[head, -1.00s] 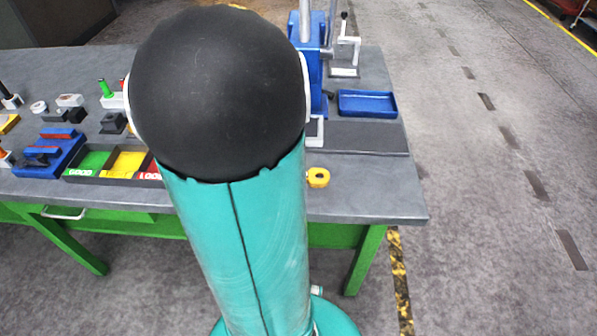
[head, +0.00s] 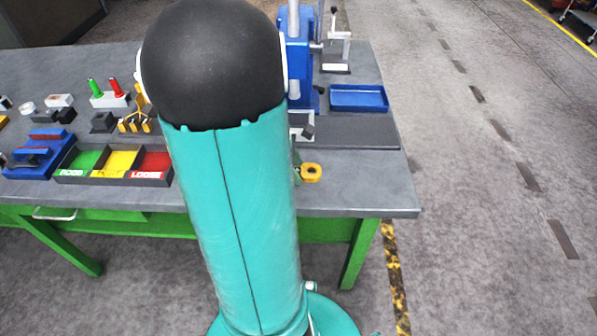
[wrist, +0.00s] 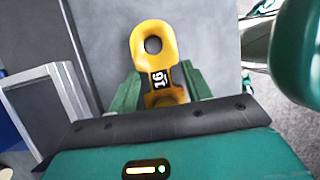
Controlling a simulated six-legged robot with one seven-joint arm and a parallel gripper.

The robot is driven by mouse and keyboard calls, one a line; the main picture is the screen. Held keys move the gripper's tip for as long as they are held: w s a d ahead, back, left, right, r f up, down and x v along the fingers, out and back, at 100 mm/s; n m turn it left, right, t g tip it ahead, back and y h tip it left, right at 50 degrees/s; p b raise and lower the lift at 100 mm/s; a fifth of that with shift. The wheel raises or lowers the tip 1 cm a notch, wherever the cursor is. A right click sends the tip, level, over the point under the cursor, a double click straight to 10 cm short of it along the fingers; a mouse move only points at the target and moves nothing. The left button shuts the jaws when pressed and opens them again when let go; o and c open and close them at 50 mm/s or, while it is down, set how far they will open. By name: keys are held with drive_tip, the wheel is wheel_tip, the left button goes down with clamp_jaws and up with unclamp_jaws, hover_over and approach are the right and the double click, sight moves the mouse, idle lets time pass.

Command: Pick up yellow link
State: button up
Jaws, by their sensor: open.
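The yellow link (wrist: 152,50) lies on the grey bench top, with a round hole at its far end and a black label reading 16. My gripper (wrist: 159,94) is open in the wrist view, with its green fingers on either side of the link's near end. The near part of the link is hidden behind the gripper body. In the head view the link (head: 311,172) lies near the bench's front right part, just right of my arm. A green fingertip (head: 297,170) shows at its left side; the rest of the gripper is hidden by my arm.
A sorting tray (head: 114,178) with green, yellow and red compartments sits at the bench's front left. A blue press (head: 299,60) stands behind my arm, and an empty blue tray (head: 358,97) lies at the right. The bench's front right corner is clear.

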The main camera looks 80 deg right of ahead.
clamp_jaws()
drive_tip(key=shift+r, duration=0.1)
wheel_tip(320, 180, up, 10)
idle(0.6)
